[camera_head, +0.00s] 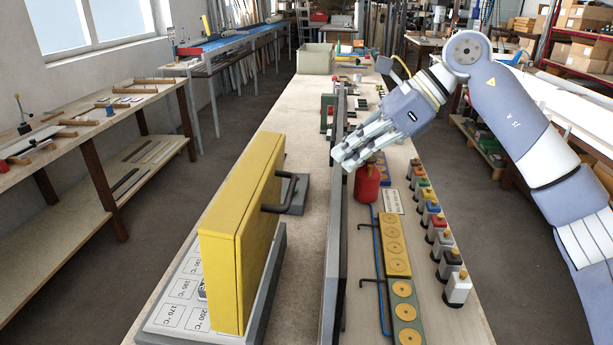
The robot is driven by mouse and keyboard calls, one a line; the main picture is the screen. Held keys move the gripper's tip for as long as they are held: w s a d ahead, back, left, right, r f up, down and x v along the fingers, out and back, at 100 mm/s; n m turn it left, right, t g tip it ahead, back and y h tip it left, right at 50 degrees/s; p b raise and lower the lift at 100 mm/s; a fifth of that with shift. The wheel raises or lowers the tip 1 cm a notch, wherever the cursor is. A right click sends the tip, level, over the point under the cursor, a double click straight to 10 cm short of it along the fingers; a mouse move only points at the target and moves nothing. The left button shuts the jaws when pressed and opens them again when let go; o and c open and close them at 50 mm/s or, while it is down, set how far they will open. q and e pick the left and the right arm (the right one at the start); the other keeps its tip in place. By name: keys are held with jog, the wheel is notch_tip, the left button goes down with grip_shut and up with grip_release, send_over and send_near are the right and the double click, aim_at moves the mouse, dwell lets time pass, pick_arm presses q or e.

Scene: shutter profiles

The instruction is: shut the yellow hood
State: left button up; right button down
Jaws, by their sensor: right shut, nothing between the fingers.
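The yellow hood (240,235) stands upright as a tall flat box on a grey base (268,280), at the front left of the long bench. Its dark bar handle (290,192) sticks out from its right face. A plate with temperature labels (182,285) lies at the base to the left of the hood. My right gripper (345,160) is shut and empty. It is above the bench, right of the handle and apart from it, by the upper edge of a dark upright panel. My left gripper is not in view.
The dark upright panel (335,250) runs lengthwise along the bench. Right of it stand a red bottle (367,184), yellow discs on blocks (396,245) and a row of small coloured-top items (447,262). A pale bin (315,60) stands at the far end.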

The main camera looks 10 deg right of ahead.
jog(key=shift+a+f, duration=0.1)
jog(key=shift+f, duration=0.2)
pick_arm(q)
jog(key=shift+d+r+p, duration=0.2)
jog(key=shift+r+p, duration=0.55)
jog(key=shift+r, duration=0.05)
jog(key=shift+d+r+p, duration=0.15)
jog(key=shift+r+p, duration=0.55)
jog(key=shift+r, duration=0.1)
pick_arm(e)
jog(key=x, duration=0.9)
